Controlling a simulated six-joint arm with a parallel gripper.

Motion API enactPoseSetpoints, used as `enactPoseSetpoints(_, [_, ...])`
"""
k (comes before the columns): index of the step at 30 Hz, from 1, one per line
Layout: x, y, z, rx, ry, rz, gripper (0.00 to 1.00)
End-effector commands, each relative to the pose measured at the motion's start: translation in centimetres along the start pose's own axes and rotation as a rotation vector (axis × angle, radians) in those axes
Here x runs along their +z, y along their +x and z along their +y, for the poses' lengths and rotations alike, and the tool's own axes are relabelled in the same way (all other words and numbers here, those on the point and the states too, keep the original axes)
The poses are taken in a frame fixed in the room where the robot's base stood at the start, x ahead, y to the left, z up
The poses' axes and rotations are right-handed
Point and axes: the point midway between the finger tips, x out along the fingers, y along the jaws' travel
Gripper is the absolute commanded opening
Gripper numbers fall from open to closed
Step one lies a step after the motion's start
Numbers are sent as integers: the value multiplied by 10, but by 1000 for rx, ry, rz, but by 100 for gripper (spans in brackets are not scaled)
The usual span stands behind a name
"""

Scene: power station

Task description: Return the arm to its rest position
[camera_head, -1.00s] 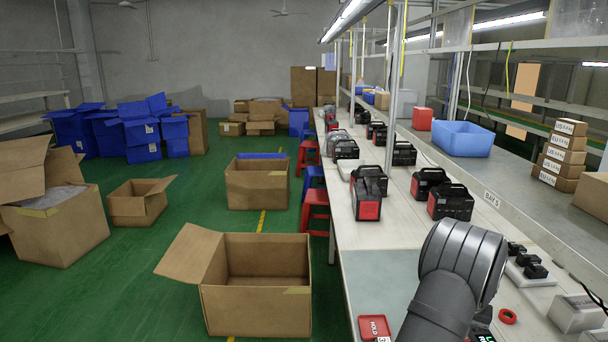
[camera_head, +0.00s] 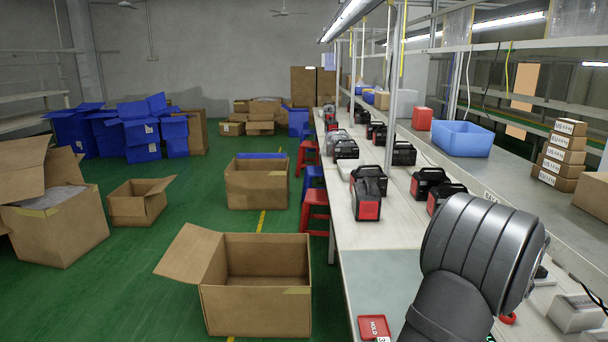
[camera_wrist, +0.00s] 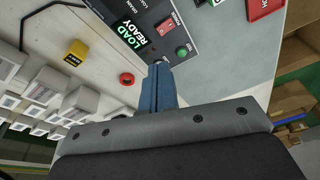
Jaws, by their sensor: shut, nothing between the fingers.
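My gripper (camera_wrist: 158,72) is in the wrist view, its narrow blue fingers together with nothing between them. The fingertips point toward the edge of a dark control panel (camera_wrist: 180,28), apparently above the bench; I cannot tell whether they touch it. The panel has a green-lit "LOAD READY" display (camera_wrist: 131,33) and a green button (camera_wrist: 181,51). In the head view my arm (camera_head: 470,260) rises at the lower right over the bench (camera_head: 385,235); it hides the gripper there and most of the panel.
A red "HOLD" tray (camera_head: 376,328) lies near the bench's front edge. Black and red power stations (camera_head: 367,198) stand farther along the bench. A red ring-like item (camera_wrist: 127,79) lies beside the panel. An open carton (camera_head: 255,300) stands on the green floor at left.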

Motion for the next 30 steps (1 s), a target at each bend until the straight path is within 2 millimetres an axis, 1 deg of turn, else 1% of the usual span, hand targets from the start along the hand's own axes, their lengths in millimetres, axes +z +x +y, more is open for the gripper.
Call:
enactPoseSetpoints(1, [3, -11, 3, -4, -17, 11, 0])
enactPoseSetpoints(12, [28, -80, 13, -40, -182, 95, 0])
enactPoseSetpoints(18, [39, -108, 15, -50, -260, 137, 0])
enactPoseSetpoints(24, [45, -122, 15, -52, -301, 159, 0])
enactPoseSetpoints(30, [46, -124, 15, -53, -310, 162, 0])
